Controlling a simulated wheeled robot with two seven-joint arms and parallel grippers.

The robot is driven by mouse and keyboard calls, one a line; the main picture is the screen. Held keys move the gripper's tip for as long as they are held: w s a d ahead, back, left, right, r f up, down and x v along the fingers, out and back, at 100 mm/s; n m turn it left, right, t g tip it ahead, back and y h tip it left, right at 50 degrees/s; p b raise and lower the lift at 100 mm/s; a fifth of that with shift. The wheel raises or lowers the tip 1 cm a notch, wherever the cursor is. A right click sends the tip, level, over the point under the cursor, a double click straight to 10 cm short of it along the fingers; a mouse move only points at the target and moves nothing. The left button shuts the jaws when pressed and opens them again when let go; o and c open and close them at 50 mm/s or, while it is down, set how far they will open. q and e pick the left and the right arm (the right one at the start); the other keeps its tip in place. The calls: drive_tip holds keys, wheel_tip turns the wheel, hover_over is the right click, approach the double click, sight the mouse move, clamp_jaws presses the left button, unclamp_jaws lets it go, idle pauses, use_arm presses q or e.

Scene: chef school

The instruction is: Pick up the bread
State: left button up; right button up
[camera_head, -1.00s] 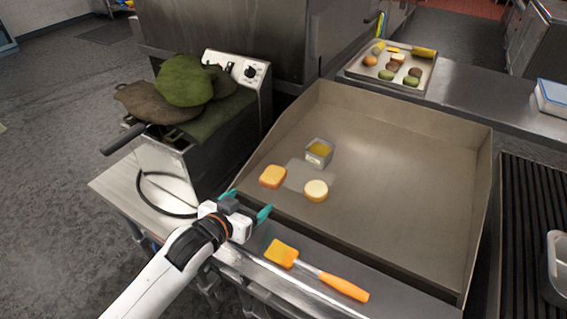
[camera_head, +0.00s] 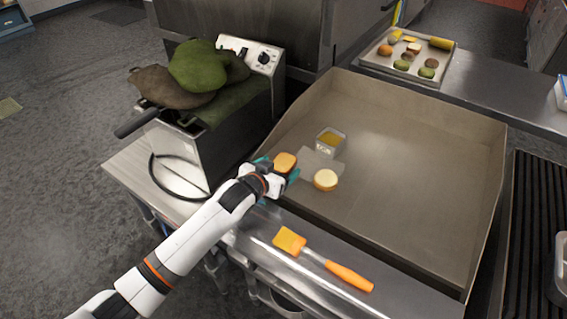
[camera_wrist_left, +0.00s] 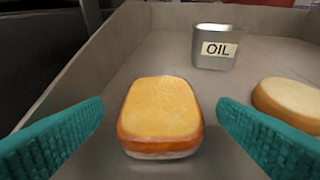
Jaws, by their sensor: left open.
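A square, golden-brown piece of bread (camera_head: 285,162) lies on the griddle near its left front edge. It also shows in the left wrist view (camera_wrist_left: 161,112), centred between my fingers. A round, paler piece of bread (camera_head: 325,180) lies to its right, and it shows at the right edge of the left wrist view (camera_wrist_left: 289,103). My left gripper (camera_head: 278,170) is open, its teal fingers on either side of the square bread with gaps to both sides. In the head view the gripper partly covers that bread. My right gripper is not in view.
A metal OIL container (camera_head: 330,141) stands just behind the breads on the griddle (camera_head: 420,170), which has raised walls. An orange brush (camera_head: 335,268) lies on the front ledge. A tray of food (camera_head: 378,60) is at the back. The griddle's right side is clear.

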sight(279, 168)
use_arm(q)
drive_tip(key=shift+w+d+f, duration=0.2)
drive_tip(key=shift+w+d, duration=0.05)
drive_tip(key=shift+w, duration=0.2)
drive_tip(key=c, duration=1.1)
drive_tip(key=shift+o, duration=0.2)
drive_tip(key=shift+r, duration=0.15)
wheel_tip(279, 168, up, 10)
drive_tip(key=shift+s, duration=0.1)
